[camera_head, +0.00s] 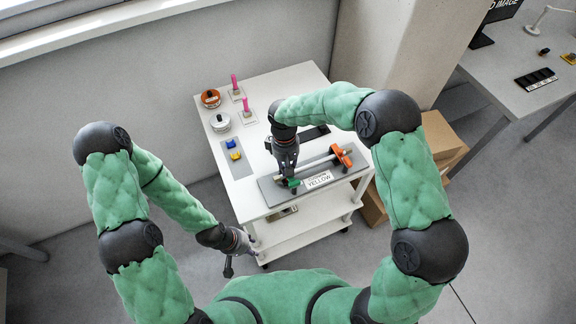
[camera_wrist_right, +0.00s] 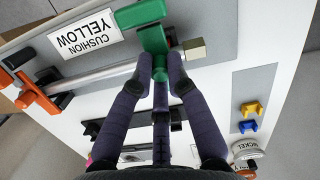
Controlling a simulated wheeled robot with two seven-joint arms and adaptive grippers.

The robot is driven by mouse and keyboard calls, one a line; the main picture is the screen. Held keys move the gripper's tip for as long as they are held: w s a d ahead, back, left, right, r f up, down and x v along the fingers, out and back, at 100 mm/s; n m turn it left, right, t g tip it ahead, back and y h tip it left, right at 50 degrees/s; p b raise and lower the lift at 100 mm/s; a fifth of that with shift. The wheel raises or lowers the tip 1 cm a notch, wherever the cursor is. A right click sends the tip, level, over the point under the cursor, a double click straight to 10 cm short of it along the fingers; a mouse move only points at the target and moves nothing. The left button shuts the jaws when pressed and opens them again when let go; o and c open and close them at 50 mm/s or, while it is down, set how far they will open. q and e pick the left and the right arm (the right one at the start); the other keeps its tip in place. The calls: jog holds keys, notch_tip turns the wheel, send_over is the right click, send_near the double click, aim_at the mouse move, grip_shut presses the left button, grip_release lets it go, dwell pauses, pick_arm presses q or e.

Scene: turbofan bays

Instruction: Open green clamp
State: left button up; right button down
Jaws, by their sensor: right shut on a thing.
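The green clamp (camera_head: 293,183) sits at the left end of a metal rod (camera_head: 318,163) on a grey plate on the white cart. In the right wrist view the green clamp (camera_wrist_right: 152,38) fills the top middle, with its lower part between my fingertips. My right gripper (camera_head: 289,174) reaches down onto it from above; in the wrist view the gripper (camera_wrist_right: 160,75) is shut on the clamp's lower part. The fingers hide some of the clamp. My left gripper (camera_head: 238,252) hangs empty beside the cart's front left corner, its fingers apart.
An orange clamp (camera_head: 342,156) holds the rod's right end. A label reading CUSHION YELLOW (camera_wrist_right: 85,35) lies beside the rod. Blue (camera_head: 231,144) and yellow (camera_head: 235,155) small parts lie on a grey mat. Round containers (camera_head: 220,122) and pink posts (camera_head: 246,105) stand at the back left.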

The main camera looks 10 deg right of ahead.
jog(key=shift+w+a+r+g+h+p, duration=0.15)
jog(key=shift+r+g+h+p, duration=0.15)
jog(key=shift+g+p, duration=0.4)
jog(key=shift+w+g+p, duration=0.25)
jog(key=shift+g+p, duration=0.05)
jog(key=shift+g, duration=0.3)
jog(key=shift+w+a+r+g+h, duration=0.15)
jog(key=shift+w+g+h, duration=0.2)
jog(key=shift+g, duration=0.35)
jog(key=shift+w+r+g+h, duration=0.15)
jog(key=shift+g+h, duration=0.1)
jog(key=shift+g, duration=0.25)
